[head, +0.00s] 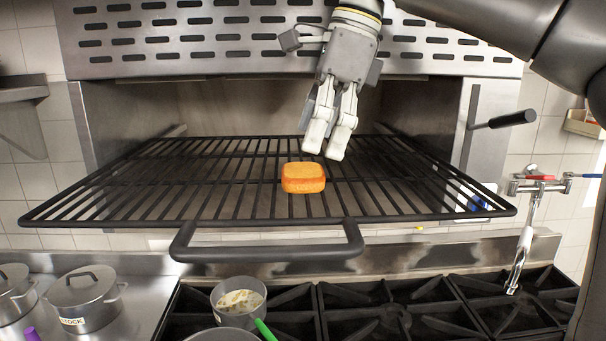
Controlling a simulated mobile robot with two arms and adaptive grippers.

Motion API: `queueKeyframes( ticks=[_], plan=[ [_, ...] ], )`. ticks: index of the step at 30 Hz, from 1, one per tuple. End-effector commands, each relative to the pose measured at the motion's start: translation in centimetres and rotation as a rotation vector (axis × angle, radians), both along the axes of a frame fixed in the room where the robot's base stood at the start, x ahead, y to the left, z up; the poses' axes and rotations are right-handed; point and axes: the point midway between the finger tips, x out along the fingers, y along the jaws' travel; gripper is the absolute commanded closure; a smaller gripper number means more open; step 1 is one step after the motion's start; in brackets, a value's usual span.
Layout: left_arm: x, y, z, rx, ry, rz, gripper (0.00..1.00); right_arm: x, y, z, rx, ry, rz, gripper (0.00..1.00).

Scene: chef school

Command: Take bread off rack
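An orange, rounded block of bread (303,178) lies on the dark wire rack (225,212), near its middle. The rack sticks out of the open oven and has a handle loop at its front. My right gripper (327,139) hangs just above and behind the bread, fingers pointing down. Its two pale fingertips look close together, with nothing visible between them, and the angle hides how far apart they are. It appears clear of the bread. My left gripper is not in view.
Below the rack is a stove (385,318) with black grates and a pan (240,298) of food with a green handle. Lidded pots (85,298) stand at lower left. A lever handle (512,119) and a tap (524,245) are at right. The rest of the rack is bare.

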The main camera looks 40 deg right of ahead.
Motion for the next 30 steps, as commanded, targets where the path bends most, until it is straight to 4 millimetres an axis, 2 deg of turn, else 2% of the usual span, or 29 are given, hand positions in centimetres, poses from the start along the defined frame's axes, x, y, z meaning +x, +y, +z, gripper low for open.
queueKeyframes(
  ticks=[3, 10, 20, 30],
  plan=[
    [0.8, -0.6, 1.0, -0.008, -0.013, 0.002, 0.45, 0.2, 0.7, -1.0, 0.0, 0.002, 0.004, 0.04],
    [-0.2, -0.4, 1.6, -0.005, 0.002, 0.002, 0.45, 0.6, 1.5, -3.3, 0.0, 0.0, 0.0, 0.04],
    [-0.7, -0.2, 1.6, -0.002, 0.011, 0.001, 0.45, 0.7, 1.6, -3.9, 0.0, -0.001, 0.0, 0.04],
    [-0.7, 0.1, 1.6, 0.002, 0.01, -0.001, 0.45, 0.7, 1.6, -3.9, 0.0, -0.001, 0.0, 0.45]
  ],
)
